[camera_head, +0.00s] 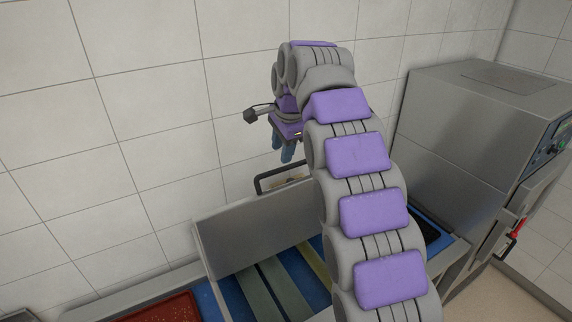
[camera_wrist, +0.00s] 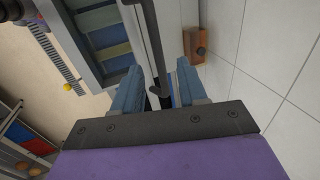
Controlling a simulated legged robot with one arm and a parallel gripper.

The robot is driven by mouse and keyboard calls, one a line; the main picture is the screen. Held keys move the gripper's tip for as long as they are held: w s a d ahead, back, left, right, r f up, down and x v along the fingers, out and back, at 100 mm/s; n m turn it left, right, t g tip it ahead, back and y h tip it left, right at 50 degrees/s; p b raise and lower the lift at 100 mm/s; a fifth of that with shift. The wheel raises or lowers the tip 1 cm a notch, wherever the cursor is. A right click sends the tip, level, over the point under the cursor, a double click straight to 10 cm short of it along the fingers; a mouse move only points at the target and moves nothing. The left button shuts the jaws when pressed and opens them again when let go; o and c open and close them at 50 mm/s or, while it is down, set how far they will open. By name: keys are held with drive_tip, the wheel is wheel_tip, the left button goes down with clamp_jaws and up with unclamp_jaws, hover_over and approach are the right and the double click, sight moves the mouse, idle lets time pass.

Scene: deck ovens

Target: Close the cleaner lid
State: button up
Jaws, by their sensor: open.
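The cleaner lid (camera_head: 250,235) is a flat grey panel standing raised and tilted above the cleaner in the head view. A dark bar handle (camera_head: 262,183) rises from its top edge. The handle also shows in the wrist view (camera_wrist: 151,45), running down between my fingers. My gripper (camera_head: 283,152) has blue fingers pointing down, just above the handle in the head view. In the wrist view my gripper (camera_wrist: 158,68) is open, with nothing clamped. Whether a finger touches the handle I cannot tell. My arm hides the lid's right part.
The cleaner's blue bed (camera_head: 232,296) holds several coloured slats under the lid. A tall steel machine (camera_head: 455,140) stands to the right. A red tray (camera_head: 165,310) lies at lower left. A tiled wall (camera_head: 140,130) is close behind, with a wooden block (camera_wrist: 203,38) near my fingers.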

sight(283, 168)
drive_tip(key=a+f, duration=0.1)
drive_tip(key=f, duration=0.1)
drive_tip(key=a+f, duration=0.1)
drive_tip(key=shift+w+a+f, duration=0.3)
drive_tip(key=shift+f, duration=0.1)
drive_tip(key=d, duration=0.1)
drive_tip(key=d+f, duration=0.1)
drive_tip(key=d, duration=0.1)
drive_tip(key=d+f, duration=0.1)
drive_tip(key=d, duration=0.1)
drive_tip(key=shift+w+d+f, duration=0.15)
drive_tip(key=shift+w+d, duration=0.05)
drive_tip(key=shift+w, duration=0.2)
drive_tip(key=a, duration=0.5)
drive_tip(key=shift+a+f, duration=0.15)
drive_tip(key=shift+f, duration=0.15)
drive_tip(key=shift+c, duration=1.2)
drive_tip(key=shift+r, duration=0.1)
drive_tip(key=shift+c, duration=0.7)
drive_tip(key=d, duration=0.3)
drive_tip(key=shift+r, duration=0.25)
clamp_jaws()
drive_tip(key=shift+d, duration=0.15)
drive_tip(key=shift+a+f, duration=0.15)
drive_tip(key=shift+a, duration=0.2)
